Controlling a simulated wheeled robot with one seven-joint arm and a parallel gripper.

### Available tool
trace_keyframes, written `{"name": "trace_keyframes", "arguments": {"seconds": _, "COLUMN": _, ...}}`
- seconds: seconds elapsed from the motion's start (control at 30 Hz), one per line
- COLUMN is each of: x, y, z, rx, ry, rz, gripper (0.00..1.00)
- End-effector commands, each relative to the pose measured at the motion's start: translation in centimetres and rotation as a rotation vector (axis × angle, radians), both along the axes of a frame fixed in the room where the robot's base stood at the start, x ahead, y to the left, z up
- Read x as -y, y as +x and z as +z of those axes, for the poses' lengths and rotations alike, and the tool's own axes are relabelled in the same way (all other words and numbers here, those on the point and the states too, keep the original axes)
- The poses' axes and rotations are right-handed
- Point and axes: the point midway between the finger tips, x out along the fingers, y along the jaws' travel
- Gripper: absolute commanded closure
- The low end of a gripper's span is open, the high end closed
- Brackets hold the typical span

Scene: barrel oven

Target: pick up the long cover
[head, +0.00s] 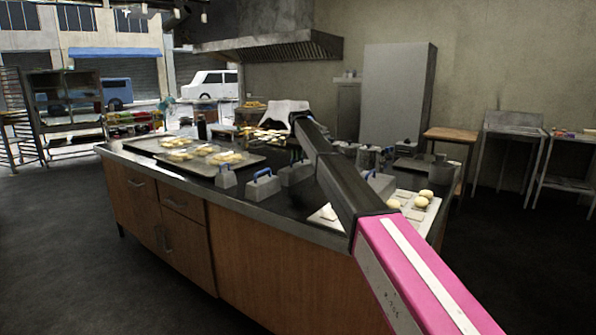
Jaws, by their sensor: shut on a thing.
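My arm reaches from the lower right over the counter. Its far end is at a pale, white shape (286,112) above the back of the counter. I cannot tell whether this shape is my wrist or a held thing. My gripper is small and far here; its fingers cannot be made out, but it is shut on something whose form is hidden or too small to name. I cannot single out the long cover for sure in this view.
Grey blocks with blue handles (264,187) stand along the counter's (262,211) front edge. Trays of pale dough (205,168) lie on its left. A board with rolls (433,206) lies at the right, partly behind my arm. Dark floor (70,245) is free at the left.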

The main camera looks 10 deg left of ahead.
Motion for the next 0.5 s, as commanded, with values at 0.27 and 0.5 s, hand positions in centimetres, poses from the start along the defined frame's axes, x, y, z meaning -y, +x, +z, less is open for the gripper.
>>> {"name": "trace_keyframes", "arguments": {"seconds": 0.27, "x": 0.0, "y": 0.0, "z": 0.1, "rx": 0.000, "ry": 0.000, "rz": 0.000, "gripper": 1.00}}
{"name": "trace_keyframes", "arguments": {"seconds": 0.5, "x": 0.0, "y": 0.1, "z": 1.0, "rx": 0.001, "ry": 0.001, "rz": 0.000, "gripper": 1.00}}
